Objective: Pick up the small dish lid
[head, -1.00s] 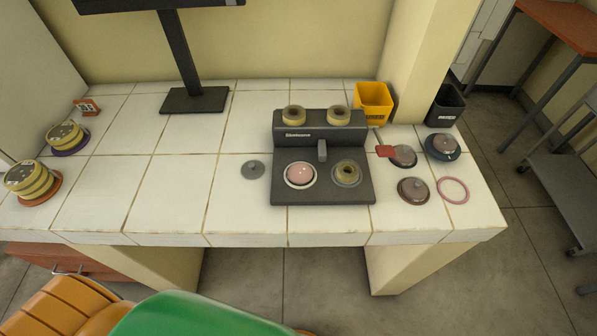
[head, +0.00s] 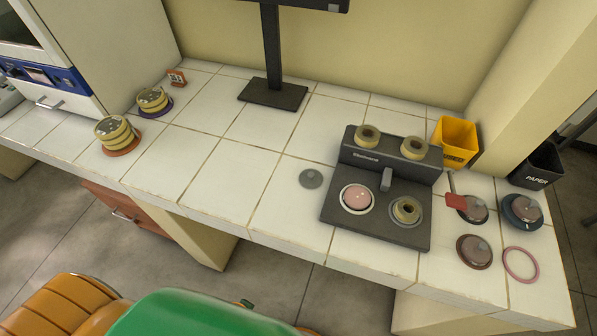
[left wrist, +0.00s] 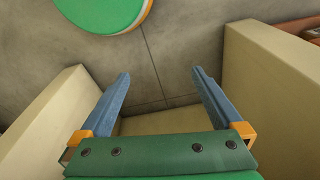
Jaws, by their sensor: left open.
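A small grey round lid with a knob (head: 311,178) lies flat on the white tiled bench, just left of the black device. The black device (head: 378,228) has a pink dish (head: 357,198) on its left round plate and a tan ring-shaped piece (head: 407,210) on its right one. My left gripper (left wrist: 160,73) is open and empty in the left wrist view, with floor and cream bench supports beyond it and the lid out of that view. My right gripper is in neither view.
Several lidded dishes, including a brown one (head: 474,251), and a pink ring (head: 521,264) lie right of the device. A yellow bin (head: 457,142) stands behind. Stacked dishes (head: 116,134) stand at left. A monitor stand (head: 272,93) is at the back. The bench left of the lid is clear.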

